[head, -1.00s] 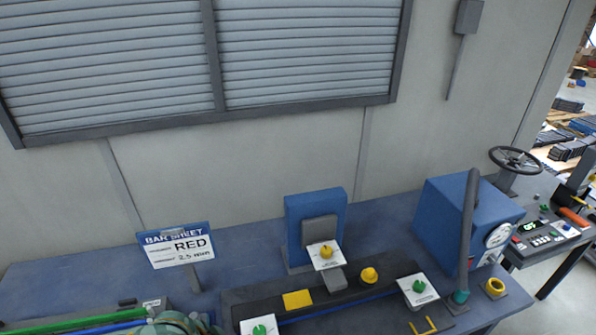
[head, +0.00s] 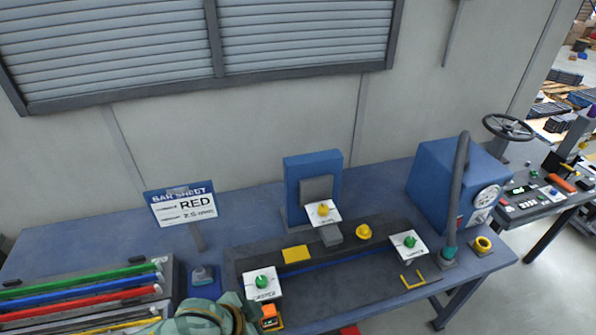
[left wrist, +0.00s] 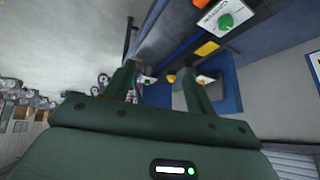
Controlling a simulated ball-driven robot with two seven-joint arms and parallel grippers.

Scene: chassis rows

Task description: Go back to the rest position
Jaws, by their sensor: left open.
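In the left wrist view my left gripper (left wrist: 160,72) has its two dark green fingers spread apart, with nothing between them. Beyond the fingers the bench fixtures show at a slant. In the head view a rounded green part of my left arm shows at the bottom edge, in front of the bar rack; the fingertips cannot be made out there. My right gripper is in neither view.
The blue bench (head: 245,208) carries a rack of coloured bars (head: 85,287), a BAR SHEET sign reading RED (head: 182,207), a dark fixture with green knobs (head: 262,282), and a blue machine (head: 440,180). A handwheel (head: 508,127) stands right.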

